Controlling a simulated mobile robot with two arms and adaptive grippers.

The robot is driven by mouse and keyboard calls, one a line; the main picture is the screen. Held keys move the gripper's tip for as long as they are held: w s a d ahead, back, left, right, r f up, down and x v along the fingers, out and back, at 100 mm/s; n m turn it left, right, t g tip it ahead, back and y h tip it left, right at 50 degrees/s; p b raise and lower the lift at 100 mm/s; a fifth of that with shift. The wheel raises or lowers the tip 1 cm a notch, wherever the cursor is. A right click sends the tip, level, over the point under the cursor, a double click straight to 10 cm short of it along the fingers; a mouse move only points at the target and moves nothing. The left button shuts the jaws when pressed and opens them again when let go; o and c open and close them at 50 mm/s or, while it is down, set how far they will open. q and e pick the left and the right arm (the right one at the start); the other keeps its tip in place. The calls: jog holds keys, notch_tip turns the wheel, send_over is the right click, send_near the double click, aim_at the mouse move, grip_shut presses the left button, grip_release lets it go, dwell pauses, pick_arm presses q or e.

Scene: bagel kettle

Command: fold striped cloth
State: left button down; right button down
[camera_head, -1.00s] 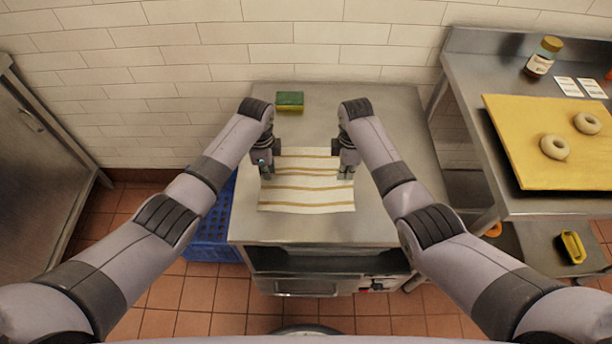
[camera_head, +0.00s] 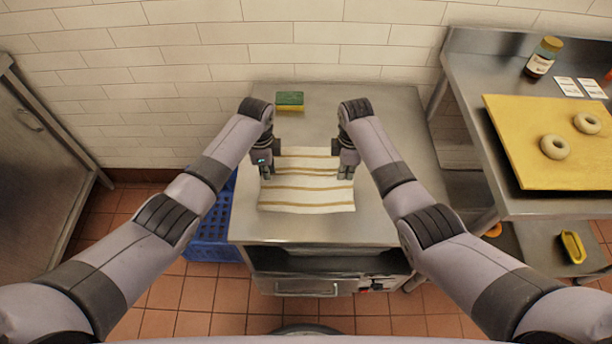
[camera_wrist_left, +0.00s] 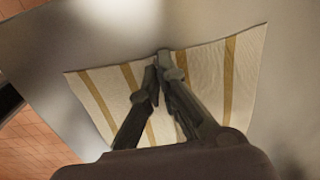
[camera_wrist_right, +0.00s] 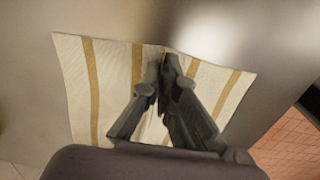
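The striped cloth (camera_head: 306,196), cream with tan stripes, lies spread out on the metal table. My left gripper (camera_head: 266,174) is at its left edge and my right gripper (camera_head: 346,174) at its right edge, both pointing down. In the left wrist view the fingertips (camera_wrist_left: 157,75) are together at the cloth (camera_wrist_left: 207,75), which creases and rises slightly between them. In the right wrist view the fingertips (camera_wrist_right: 163,75) are likewise together on a small crease in the cloth (camera_wrist_right: 112,85). The fingers hide the exact pinch points.
A green and yellow sponge (camera_head: 290,101) sits at the table's back. The metal table (camera_head: 300,228) is clear in front of the cloth. A blue crate (camera_head: 213,222) stands at left below. On the right counter are a yellow board (camera_head: 520,130) with bagels and a jar (camera_head: 543,58).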

pick_arm(q)
jog(key=shift+r, duration=0.1)
pick_arm(e)
jog(key=shift+r, duration=0.1)
dwell(0.5)
